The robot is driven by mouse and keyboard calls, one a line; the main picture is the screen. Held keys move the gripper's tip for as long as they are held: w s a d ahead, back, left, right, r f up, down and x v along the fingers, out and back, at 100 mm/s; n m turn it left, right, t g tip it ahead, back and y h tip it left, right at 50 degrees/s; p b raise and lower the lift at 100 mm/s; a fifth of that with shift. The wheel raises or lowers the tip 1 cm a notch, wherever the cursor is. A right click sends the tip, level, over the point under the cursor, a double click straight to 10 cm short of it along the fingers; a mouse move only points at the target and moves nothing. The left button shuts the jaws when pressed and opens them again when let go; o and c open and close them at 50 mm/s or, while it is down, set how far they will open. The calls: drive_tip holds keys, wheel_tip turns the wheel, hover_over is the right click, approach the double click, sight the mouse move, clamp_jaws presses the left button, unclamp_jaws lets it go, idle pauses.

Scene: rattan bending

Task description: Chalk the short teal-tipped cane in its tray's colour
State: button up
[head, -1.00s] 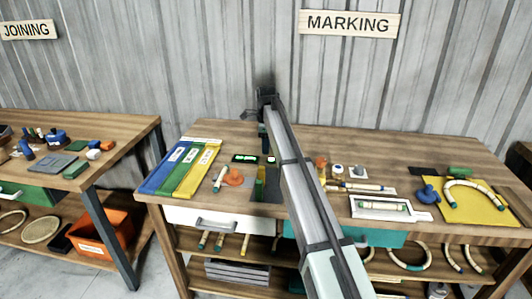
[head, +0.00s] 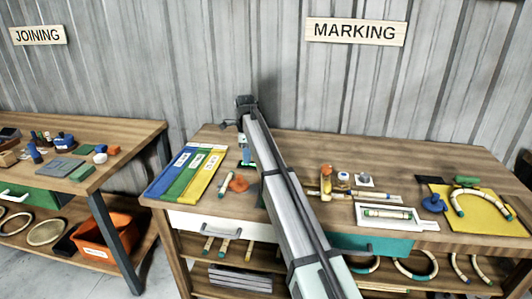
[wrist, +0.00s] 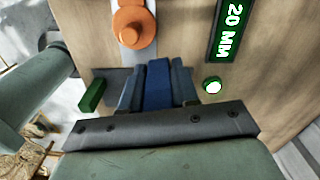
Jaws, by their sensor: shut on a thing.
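My gripper (wrist: 157,88) is shut on a blue block (wrist: 158,84), which looks like a chalk; it stands between the two dark fingers. In the head view my gripper (head: 246,153) is over the left part of the marking table, partly hidden by my arm. A short pale cane (head: 225,183) with dark greenish ends lies left of it, beside the coloured strips. Another short cane (head: 386,213) with green ends lies in a white-framed tray (head: 362,217) at the right. I cannot tell which tip is teal. A green block (wrist: 92,96) stands left of the fingers in the wrist view.
Blue (head: 170,172), green (head: 188,175) and yellow (head: 206,178) labelled strips lie at the table's left. An orange knob (wrist: 133,24) and a "20 MM" display (wrist: 232,28) are close to my gripper. A bent cane (head: 460,208) rests on a yellow board at the right.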

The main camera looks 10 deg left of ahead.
hover_over(226, 182)
drive_tip(key=shift+f+m, duration=0.35)
drive_tip(key=shift+m, duration=0.25)
drive_tip(key=shift+f, duration=0.1)
drive_tip(key=shift+f, duration=2.85)
drive_tip(key=shift+f, duration=0.5)
drive_tip(key=shift+r, duration=0.15)
wheel_tip(226, 182, up, 7)
idle(0.5)
idle(0.3)
